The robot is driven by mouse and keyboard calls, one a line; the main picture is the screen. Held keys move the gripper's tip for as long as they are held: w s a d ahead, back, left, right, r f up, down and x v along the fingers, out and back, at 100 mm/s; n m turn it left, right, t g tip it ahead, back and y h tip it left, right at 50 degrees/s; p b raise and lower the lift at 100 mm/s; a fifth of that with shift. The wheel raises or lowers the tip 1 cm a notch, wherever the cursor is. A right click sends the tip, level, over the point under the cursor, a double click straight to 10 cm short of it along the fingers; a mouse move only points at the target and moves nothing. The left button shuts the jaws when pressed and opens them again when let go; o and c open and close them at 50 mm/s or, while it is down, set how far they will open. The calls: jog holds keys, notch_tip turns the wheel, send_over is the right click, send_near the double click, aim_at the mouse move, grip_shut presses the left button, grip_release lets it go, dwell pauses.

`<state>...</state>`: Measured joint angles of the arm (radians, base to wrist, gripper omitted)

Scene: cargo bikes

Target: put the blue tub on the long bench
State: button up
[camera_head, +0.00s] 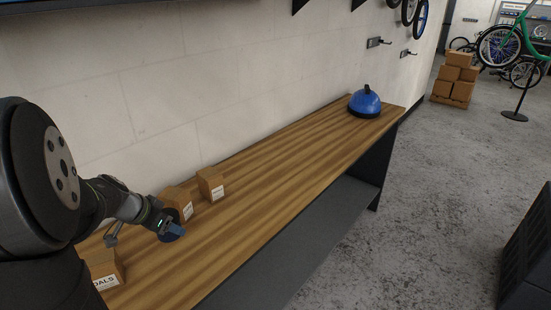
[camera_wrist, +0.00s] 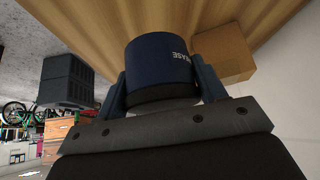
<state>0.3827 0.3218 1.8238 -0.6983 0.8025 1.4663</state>
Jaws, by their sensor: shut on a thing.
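The blue tub (camera_wrist: 160,62) is dark blue with white lettering that ends in "EASE". In the wrist view it sits between the two fingers of my gripper (camera_wrist: 164,84), which is shut on it. In the head view my gripper (camera_head: 172,230) is at the near left part of the long bench (camera_head: 290,150), close to the cardboard boxes, and the tub is mostly hidden by the fingers. The wooden bench top lies beyond the tub in the wrist view. I cannot tell whether the tub touches the bench top.
Small cardboard boxes (camera_head: 211,184) stand on the bench around my gripper, another (camera_head: 104,270) nearer. A blue dome-shaped object (camera_head: 365,103) stands at the far end. The middle of the bench is clear. A wall runs along the back. A dark crate (camera_head: 528,250) stands at right.

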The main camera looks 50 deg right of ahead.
jog(key=s+d+r+m+g+y, duration=0.15)
jog(key=s+d+m, duration=0.25)
jog(key=s, duration=0.4)
jog(key=s+d+r+m+g+h, duration=0.1)
jog(key=s+d+r+m+g, duration=0.15)
jog(key=s+d+m, duration=0.35)
jog(key=shift+n+g+y, duration=0.25)
jog(key=shift+n+g, duration=0.15)
jog(key=shift+n, duration=0.2)
jog(key=w+a+f, duration=0.2)
jog(key=w, duration=0.1)
jog(key=w+a+f, duration=0.2)
jog(key=w+f, duration=0.1)
jog(key=w+a+f, duration=0.2)
jog(key=w, duration=0.1)
jog(key=shift+w+a+f, duration=0.15)
jog(key=shift+w+a, duration=0.25)
jog(key=shift+f, duration=2)
jog(key=o, duration=1.1)
jog(key=shift+f, duration=0.15)
jog(key=shift+o, duration=0.2)
jog(key=v, duration=1.2)
